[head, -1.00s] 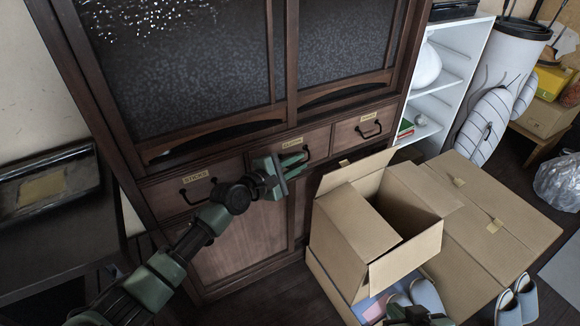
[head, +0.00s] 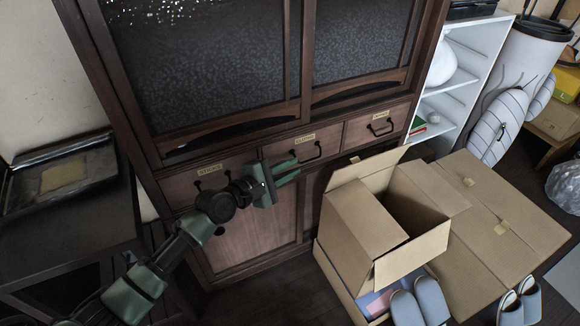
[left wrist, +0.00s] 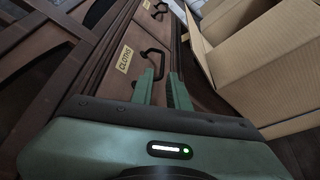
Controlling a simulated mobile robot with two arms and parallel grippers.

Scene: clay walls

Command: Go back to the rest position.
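My left gripper (head: 287,173) is in front of the dark wooden cabinet, just below and left of the middle drawer's handle (head: 308,153). Its two green fingers are apart with nothing between them. In the left wrist view the open fingers (left wrist: 165,88) point toward the drawer fronts, and a label reading "CLOTHS" (left wrist: 124,59) shows beside a dark handle. The drawers look shut. My right gripper is not in view.
An open cardboard box (head: 372,220) stands right of my left gripper, close to the cabinet. Slippers (head: 420,302) lie near it. A white shelf (head: 462,80) stands at the back right. A dark stand (head: 70,225) is on the left.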

